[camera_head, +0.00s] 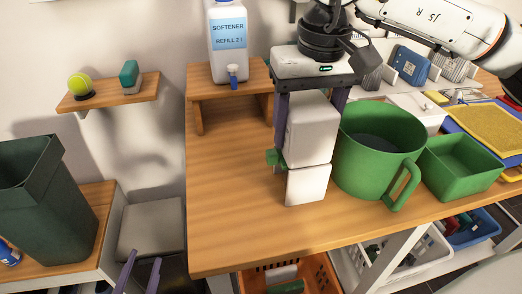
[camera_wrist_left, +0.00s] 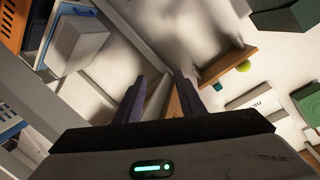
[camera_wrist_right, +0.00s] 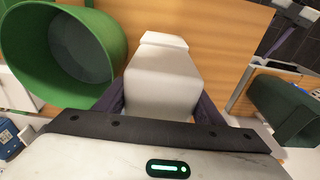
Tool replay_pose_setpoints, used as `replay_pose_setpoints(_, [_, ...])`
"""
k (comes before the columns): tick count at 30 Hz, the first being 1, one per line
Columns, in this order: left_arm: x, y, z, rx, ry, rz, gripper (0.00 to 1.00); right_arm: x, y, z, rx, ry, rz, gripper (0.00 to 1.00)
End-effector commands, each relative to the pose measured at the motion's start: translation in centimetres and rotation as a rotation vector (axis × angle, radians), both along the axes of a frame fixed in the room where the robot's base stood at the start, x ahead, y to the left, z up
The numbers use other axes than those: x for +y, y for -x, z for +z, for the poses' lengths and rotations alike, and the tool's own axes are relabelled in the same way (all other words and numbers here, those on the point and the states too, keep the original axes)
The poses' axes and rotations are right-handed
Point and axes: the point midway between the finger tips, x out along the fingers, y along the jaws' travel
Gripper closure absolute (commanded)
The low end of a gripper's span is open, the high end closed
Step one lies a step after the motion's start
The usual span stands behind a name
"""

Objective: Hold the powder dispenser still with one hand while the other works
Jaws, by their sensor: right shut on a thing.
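The powder dispenser (camera_head: 312,130) is a white box with a lower white block and a small green part (camera_head: 273,157) on its left side. It stands upright on the wooden table (camera_head: 225,220). My right gripper (camera_head: 307,150) comes down from above with its fingers on either side of the dispenser, shut on it. In the right wrist view the dispenser (camera_wrist_right: 158,78) sits between the fingers. My left gripper (camera_head: 139,272) is at the bottom left of the head view, low beyond the table's left edge. Its fingers are apart and empty, as the left wrist view (camera_wrist_left: 160,85) shows.
A green measuring jug (camera_head: 382,160) stands close right of the dispenser, with a green bin (camera_head: 460,165) beyond. A softener bottle (camera_head: 228,45) stands on a wooden riser (camera_head: 200,90) behind. A dark green bin (camera_head: 45,200) is at far left. The table's front left is clear.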

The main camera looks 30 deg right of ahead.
Motion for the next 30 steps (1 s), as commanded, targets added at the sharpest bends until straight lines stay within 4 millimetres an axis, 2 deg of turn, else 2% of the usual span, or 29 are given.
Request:
replay_pose_setpoints(1, [-1.5, -2.2, 3.0, -0.146, -0.077, -0.059, 0.64, 0.0, 0.0, 0.0, -0.001, -0.001, 0.000, 0.72])
replay_pose_setpoints(3, [-3.7, -4.0, 6.8, -0.341, -0.189, -0.136, 0.64, 0.0, 0.0, 0.0, -0.001, -0.001, 0.000, 0.72])
replay_pose_setpoints(6, [-6.8, -5.4, 11.9, -0.626, -0.346, -0.233, 0.64, 0.0, 0.0, 0.0, -0.001, -0.001, 0.000, 0.72])
replay_pose_setpoints(9, [-9.8, -5.7, 16.4, -0.916, -0.505, -0.322, 0.64, 0.0, 0.0, 0.0, -0.002, 0.000, 0.000, 0.72])
replay_pose_setpoints(13, [-13.1, -4.9, 20.8, -1.296, -0.704, -0.423, 0.64, 0.0, 0.0, 0.0, -0.002, 0.000, 0.000, 0.72])
replay_pose_setpoints(17, [-15.5, -3.4, 23.3, -1.671, -0.888, -0.518, 0.64, 0.0, 0.0, 0.0, -0.002, 0.000, 0.000, 0.72])
replay_pose_setpoints(21, [-16.4, -2.0, 24.2, -2.021, -1.039, -0.608, 0.64, 0.0, 0.0, 0.0, -0.002, 0.000, 0.000, 0.72])
replay_pose_setpoints(25, [-16.2, -1.3, 24.2, -2.251, -1.123, -0.672, 0.64, 0.0, 0.0, 0.0, -0.002, 0.000, 0.000, 0.72])
replay_pose_setpoints(30, [-15.8, -1.0, 24.0, -2.397, -1.164, -0.717, 0.64, 0.0, 0.0, 0.0, -0.002, 0.000, 0.000, 0.72])
